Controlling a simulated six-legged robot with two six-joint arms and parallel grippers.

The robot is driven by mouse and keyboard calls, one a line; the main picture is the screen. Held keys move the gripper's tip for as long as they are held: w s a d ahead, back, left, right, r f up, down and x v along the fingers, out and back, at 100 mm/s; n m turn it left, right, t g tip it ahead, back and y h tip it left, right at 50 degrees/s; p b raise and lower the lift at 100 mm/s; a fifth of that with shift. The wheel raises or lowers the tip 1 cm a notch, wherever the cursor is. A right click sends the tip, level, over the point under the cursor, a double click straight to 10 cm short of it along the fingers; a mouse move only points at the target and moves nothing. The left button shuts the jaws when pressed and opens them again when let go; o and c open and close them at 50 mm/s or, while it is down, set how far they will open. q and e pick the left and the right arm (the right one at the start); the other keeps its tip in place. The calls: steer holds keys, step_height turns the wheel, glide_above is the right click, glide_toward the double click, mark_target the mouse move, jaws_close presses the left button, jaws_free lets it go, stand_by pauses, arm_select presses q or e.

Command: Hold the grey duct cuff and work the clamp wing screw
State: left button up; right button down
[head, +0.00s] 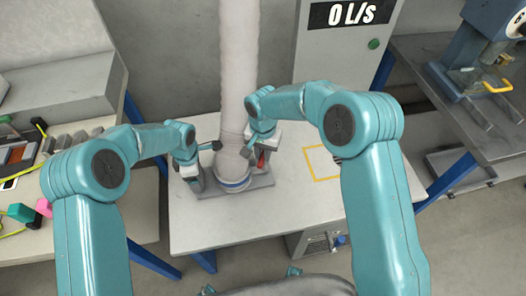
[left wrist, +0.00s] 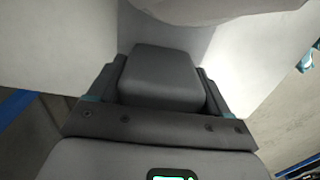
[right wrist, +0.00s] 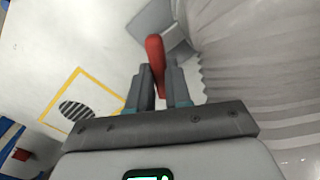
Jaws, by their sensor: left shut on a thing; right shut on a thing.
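A pale ribbed duct (head: 237,100) comes down onto a grey base plate (head: 262,181) on the table, with a blue ring at its foot. My left gripper (head: 192,178) is left of the duct foot, shut on a grey block that I take for the grey duct cuff's grip (left wrist: 163,78). The block fills the space between the fingers in the left wrist view. My right gripper (head: 262,152) is right of the duct, shut on the red wing screw (right wrist: 155,52). The screw's red end sticks out beyond the fingertips. The clamp band itself is not clear.
The white table (head: 215,232) has free room in front and at right, where a yellow square outline (head: 322,163) is marked. A grey cabinet with a "0 L/s" display (head: 349,14) stands behind. Cluttered benches stand at left and right.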

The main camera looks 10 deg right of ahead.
steer(key=c, duration=1)
jaws_free()
steer(key=shift+c, duration=0.2)
step_height(320, 180, up, 12)
